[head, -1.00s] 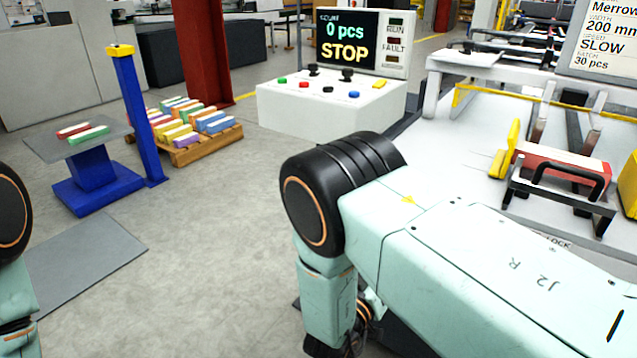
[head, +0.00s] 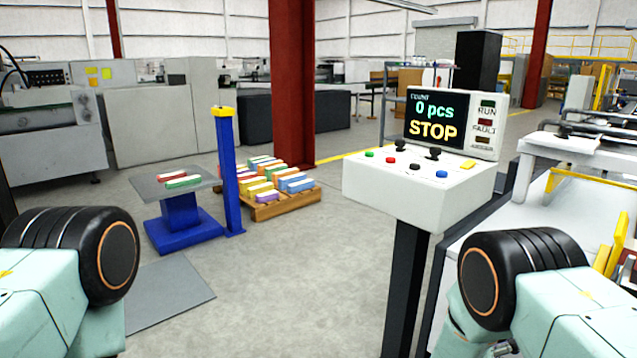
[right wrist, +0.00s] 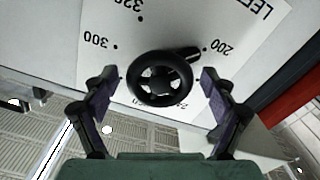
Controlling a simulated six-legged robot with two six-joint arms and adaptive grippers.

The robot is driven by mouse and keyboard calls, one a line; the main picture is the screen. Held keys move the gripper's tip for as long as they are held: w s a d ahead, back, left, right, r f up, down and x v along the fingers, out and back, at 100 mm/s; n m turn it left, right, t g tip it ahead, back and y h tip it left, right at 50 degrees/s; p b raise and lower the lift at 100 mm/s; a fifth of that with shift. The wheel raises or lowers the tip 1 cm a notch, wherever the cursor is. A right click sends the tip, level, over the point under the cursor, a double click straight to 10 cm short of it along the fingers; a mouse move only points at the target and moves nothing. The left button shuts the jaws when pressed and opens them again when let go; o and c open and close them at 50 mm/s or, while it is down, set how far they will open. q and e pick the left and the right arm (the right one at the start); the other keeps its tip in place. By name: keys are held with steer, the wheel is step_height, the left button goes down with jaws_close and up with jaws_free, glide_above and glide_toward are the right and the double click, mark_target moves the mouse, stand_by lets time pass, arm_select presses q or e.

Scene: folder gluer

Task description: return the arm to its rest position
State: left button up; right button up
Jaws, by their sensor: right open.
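My right gripper (right wrist: 160,95) shows in the right wrist view, its two fingers spread wide and empty. A black handwheel (right wrist: 160,78) with a pointer knob shows between and beyond the fingertips, on a white dial plate (right wrist: 100,20) marked 200, 300 and other numbers. I cannot tell how far the fingers are from the wheel; nothing is gripped. In the head view only the upper links of both my arms show, one at the lower left and one at the lower right. My left gripper is out of view.
A white control console (head: 420,190) on a dark post reads 0 pcs and STOP. A blue stand (head: 180,220) holds a red and a green carton. A pallet of colored cartons (head: 285,200) stands behind the blue post (head: 229,175). The floor between is clear.

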steer(key=v, duration=1.2)
steer(key=x, duration=1.1)
steer(key=shift+w+d, duration=0.1)
steer(key=shift+d, duration=0.2)
steer(key=shift+w+d, duration=0.15)
steer(key=shift+w, duration=0.1)
steer(key=m, duration=0.3)
steer(key=shift+m, duration=1.5)
steer(key=m+b, duration=0.1)
steer(key=m, duration=0.3)
steer(key=shift+m, duration=0.3)
steer(key=m+b, duration=0.1)
steer(key=m, duration=0.4)
steer(key=shift+s+m, duration=0.1)
steer(key=shift+m, duration=0.2)
steer(key=m+b, duration=0.1)
steer(key=m, duration=0.3)
steer(key=shift+m+b, duration=0.3)
